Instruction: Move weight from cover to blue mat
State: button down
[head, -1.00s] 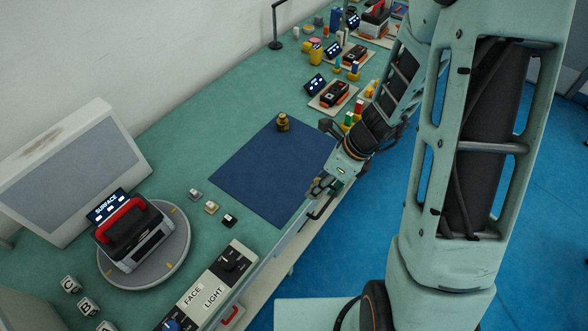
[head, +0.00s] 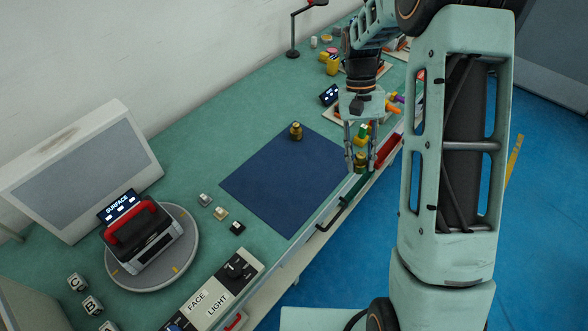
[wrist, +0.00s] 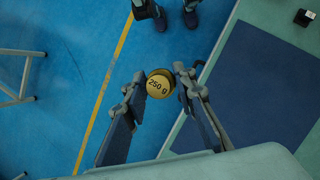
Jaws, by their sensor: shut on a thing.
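A brass weight marked 250 g (wrist: 159,84) sits between the fingertips of my gripper (wrist: 153,82). In the head view my gripper (head: 361,168) points down and is shut on this weight (head: 361,159), just right of the blue mat (head: 275,185), near the table's front edge. In the wrist view the weight appears over the blue floor, with the mat (wrist: 265,90) to the right. A second brass weight (head: 296,131) stands on the far part of the mat. I cannot pick out the cover.
Three small blocks, one of them black (head: 237,228), lie left of the mat. A device with a red handle (head: 128,222) stands on a round plate. Coloured items crowd the table beyond my gripper. Most of the mat is bare.

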aim_at(255, 189)
jog(key=i+l, duration=0.4)
jog(key=i, duration=0.25)
jog(key=i+l+u, duration=0.1)
jog(key=u, duration=1.7)
